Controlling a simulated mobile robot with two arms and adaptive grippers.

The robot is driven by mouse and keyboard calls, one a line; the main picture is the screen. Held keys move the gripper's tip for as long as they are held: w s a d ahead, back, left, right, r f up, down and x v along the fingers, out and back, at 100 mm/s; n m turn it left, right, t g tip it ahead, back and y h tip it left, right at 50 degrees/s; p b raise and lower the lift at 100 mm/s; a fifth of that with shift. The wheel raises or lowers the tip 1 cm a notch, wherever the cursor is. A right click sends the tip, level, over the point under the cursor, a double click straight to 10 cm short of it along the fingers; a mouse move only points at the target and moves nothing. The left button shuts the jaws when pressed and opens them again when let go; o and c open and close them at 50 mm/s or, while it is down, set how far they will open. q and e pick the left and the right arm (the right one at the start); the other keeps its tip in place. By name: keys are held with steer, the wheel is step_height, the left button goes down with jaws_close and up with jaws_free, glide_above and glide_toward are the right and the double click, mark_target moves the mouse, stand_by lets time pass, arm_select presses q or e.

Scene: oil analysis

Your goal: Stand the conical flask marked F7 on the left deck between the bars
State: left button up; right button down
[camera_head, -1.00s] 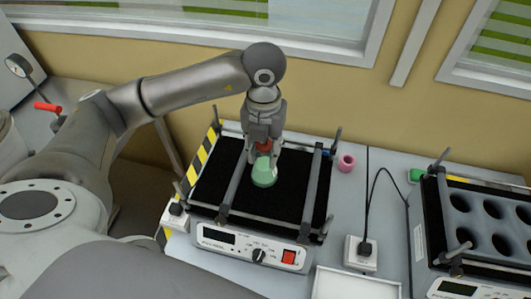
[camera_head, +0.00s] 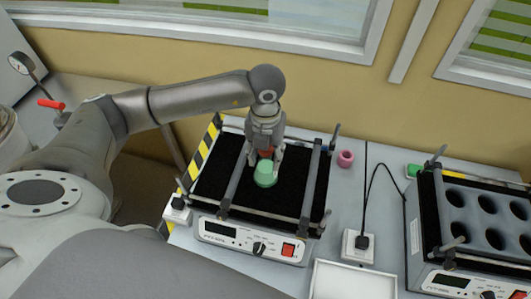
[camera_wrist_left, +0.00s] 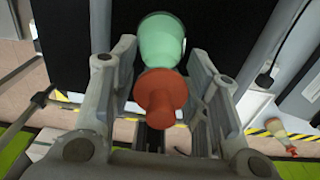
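The green conical flask (camera_head: 265,176) with a red stopper (camera_head: 266,153) stands on the black deck (camera_head: 215,180) of the left shaker, between its two long bars (camera_head: 237,170) (camera_head: 311,184). No F7 mark is readable. My left gripper (camera_head: 265,161) is above and around the stopper, pointing down. In the left wrist view the flask (camera_wrist_left: 161,40) and stopper (camera_wrist_left: 160,97) lie between the spread fingers (camera_wrist_left: 150,62). A gap shows on the left side; the right fingertip is close to the flask. My right gripper is not in view.
A pink ring-shaped thing (camera_head: 345,158) stands right of the left deck. A second shaker with round holes (camera_head: 488,204) is at the right. A white tray (camera_head: 352,282) and a socket box with a black cable (camera_head: 358,246) lie in front. The wall is close behind.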

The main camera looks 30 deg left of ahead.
arm_select(q)
steer(key=shift+o, duration=0.3)
steer(key=shift+r, duration=0.45)
step_height(320, 180, up, 10)
steer(key=b, duration=0.3)
steer(key=shift+f, duration=0.1)
steer(key=shift+r, duration=0.85)
